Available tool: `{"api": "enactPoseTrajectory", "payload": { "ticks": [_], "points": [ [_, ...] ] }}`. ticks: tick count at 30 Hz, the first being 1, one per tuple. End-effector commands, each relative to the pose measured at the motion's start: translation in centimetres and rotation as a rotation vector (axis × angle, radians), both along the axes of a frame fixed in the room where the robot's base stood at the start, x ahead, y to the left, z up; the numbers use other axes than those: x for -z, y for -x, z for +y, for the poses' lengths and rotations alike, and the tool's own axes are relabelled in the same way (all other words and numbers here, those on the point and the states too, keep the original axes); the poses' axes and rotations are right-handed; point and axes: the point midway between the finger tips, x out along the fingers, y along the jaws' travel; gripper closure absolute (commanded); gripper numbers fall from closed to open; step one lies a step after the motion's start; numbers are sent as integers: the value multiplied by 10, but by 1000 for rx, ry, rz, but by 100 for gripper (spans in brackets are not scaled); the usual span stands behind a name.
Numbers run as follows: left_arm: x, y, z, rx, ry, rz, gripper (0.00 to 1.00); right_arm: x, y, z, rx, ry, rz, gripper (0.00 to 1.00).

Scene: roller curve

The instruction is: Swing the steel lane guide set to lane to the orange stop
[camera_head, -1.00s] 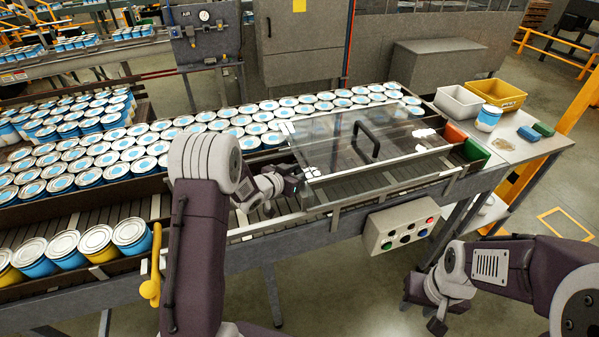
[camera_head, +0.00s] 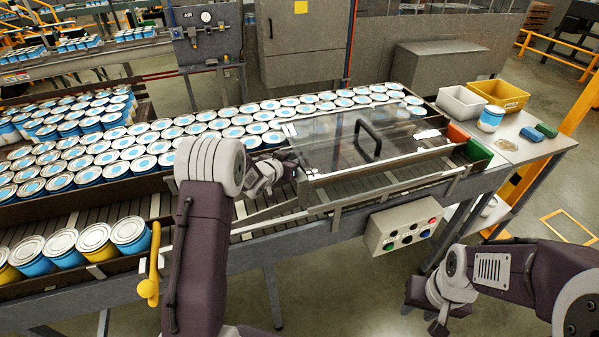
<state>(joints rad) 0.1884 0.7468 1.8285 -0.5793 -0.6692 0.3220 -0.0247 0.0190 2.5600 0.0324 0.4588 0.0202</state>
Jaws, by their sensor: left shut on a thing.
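The steel lane guide (camera_head: 268,213) shows as a thin, light bar slanting over the dark roller lane, left of the clear cover. My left gripper (camera_head: 286,166) is at the cover's left end, shut on what appears to be part of the guide; my own arm and wrist hide most of the grip. The orange stop (camera_head: 456,134) is at the right end of the lanes, beyond the cover, beside a green stop (camera_head: 477,151). My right gripper (camera_head: 438,322) hangs low at the lower right, away from the conveyor; its jaws are too unclear to read.
The clear cover (camera_head: 340,145) with a black handle (camera_head: 369,138) spans the lanes. Many cans (camera_head: 130,155) fill the rear lanes; several stand at the front left (camera_head: 95,243). A yellow lever (camera_head: 152,270) and a button box (camera_head: 403,227) are on the conveyor's front.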

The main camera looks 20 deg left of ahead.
Motion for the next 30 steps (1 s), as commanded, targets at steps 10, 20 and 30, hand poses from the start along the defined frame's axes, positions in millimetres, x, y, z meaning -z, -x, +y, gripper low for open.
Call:
{"api": "enactPoseTrajectory", "payload": {
  "ticks": [10,20,30],
  "points": [
    [2,-40,43,-147,2,1,100,18,0,0,0,0,0,62],
    [-1,-41,45,-154,3,-3,58,17,0,0,0,0,0,62],
    [-1,-41,44,-150,2,-1,42,18,0,0,0,0,0,62]
  ]
}}
